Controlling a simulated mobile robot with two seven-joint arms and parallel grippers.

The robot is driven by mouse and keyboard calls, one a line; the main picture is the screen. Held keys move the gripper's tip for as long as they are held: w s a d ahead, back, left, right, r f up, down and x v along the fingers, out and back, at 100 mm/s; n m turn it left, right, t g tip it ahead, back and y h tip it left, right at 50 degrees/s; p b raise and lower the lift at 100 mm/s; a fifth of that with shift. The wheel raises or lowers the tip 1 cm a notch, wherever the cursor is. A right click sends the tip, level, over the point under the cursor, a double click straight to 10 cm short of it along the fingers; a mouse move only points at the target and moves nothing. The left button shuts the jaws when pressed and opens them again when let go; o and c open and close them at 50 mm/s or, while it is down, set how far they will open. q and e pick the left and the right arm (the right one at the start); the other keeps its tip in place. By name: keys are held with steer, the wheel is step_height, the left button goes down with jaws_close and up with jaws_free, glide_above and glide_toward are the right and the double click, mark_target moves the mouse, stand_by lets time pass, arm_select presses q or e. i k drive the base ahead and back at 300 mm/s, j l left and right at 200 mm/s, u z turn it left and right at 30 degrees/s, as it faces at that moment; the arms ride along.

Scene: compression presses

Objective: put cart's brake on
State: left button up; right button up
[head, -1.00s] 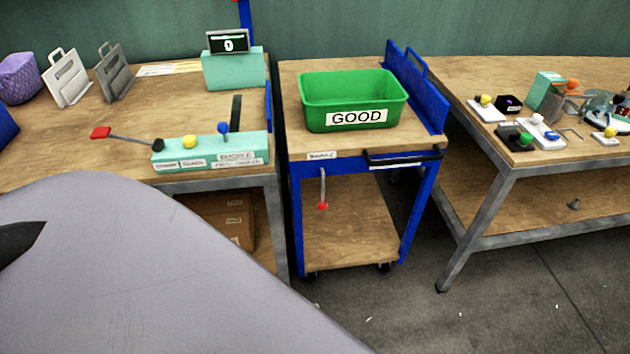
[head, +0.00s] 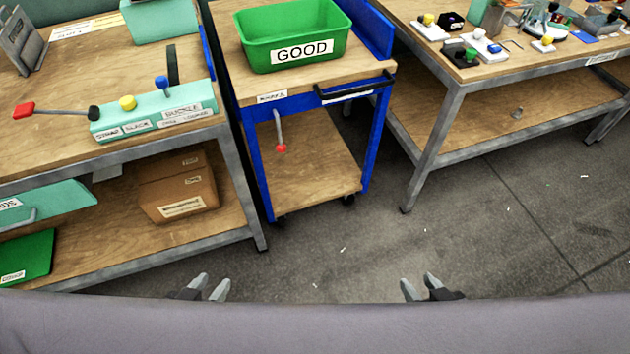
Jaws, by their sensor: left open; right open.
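The cart (head: 262,184) is a blue-framed trolley with a wooden top and a lower wooden shelf, standing between two workbenches. A grey lever with a red knob, the likely brake lever (head: 280,133), hangs down from its front edge, under a small white label (head: 272,97). A black handle (head: 355,87) runs along the front right of the top. My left gripper (head: 209,287) is open and empty, low in the view and short of the cart. My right gripper (head: 420,287) is open and empty, low and right of the cart. Neither touches anything.
A green bin (head: 295,38) marked GOOD sits on the cart. The left bench (head: 235,180) holds a teal control box (head: 150,110) with a red-tipped lever; a cardboard box (head: 178,185) is below. The right bench (head: 425,160) carries small parts. Floor in front is clear.

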mark_target(281, 148)
steer(key=i+l, duration=0.15)
steer(key=l, duration=0.35)
steer(key=i+l+u, duration=0.1)
steer(key=l, duration=0.4)
steer(key=i+l, duration=0.1)
steer(key=l, duration=0.4)
steer(key=i+l+u, duration=0.1)
steer(key=l, duration=0.4)
steer(key=i+l+u, duration=0.1)
steer(key=l, duration=0.4)
